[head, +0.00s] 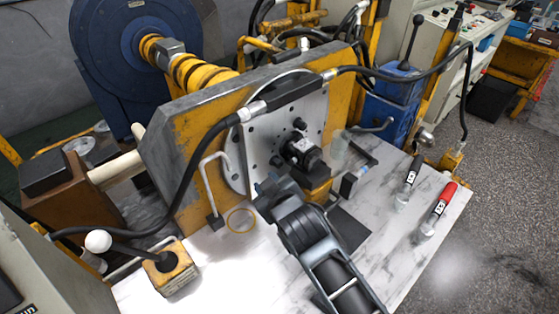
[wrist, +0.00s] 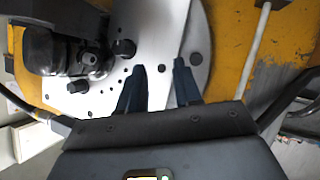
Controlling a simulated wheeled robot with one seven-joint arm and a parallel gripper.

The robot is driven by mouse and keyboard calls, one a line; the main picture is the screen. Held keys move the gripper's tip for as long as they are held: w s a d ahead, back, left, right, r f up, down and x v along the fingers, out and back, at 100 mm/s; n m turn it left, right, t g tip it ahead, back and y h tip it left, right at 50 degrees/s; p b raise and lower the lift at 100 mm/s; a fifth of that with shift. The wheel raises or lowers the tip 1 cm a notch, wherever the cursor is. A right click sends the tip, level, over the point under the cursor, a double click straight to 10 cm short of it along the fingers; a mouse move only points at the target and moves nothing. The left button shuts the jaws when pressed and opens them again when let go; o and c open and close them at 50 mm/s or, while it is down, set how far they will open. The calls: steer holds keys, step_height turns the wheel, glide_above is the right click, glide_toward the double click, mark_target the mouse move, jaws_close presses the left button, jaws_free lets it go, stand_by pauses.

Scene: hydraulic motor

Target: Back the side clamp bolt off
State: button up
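The black hydraulic motor (head: 303,150) sits against a round grey plate on the yellow frame. In the wrist view the motor (wrist: 62,52) is at upper left. Dark bolt heads or knobs stand beside it, one in the head view (head: 276,160) and one in the wrist view (wrist: 124,48). I cannot tell which is the side clamp bolt. My gripper (head: 266,188) is below and left of the motor in the head view. In the wrist view my gripper (wrist: 159,69) has its fingers apart, with bare grey plate (wrist: 158,30) showing between them.
A bent metal bar (head: 207,185) stands left of the plate. A black hose (head: 185,170) arches across the frame. A yellow block (head: 171,268) is at front left.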

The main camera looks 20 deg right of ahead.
mark_target(279, 165)
steer(key=d+r+n+g+h, duration=0.1)
steer(key=d+r+n+h, duration=0.2)
steer(key=d, duration=0.1)
steer(key=x, duration=0.3)
steer(key=f+p+x, duration=0.1)
steer(key=x, duration=0.3)
steer(key=shift+s+a, duration=0.2)
jaws_close()
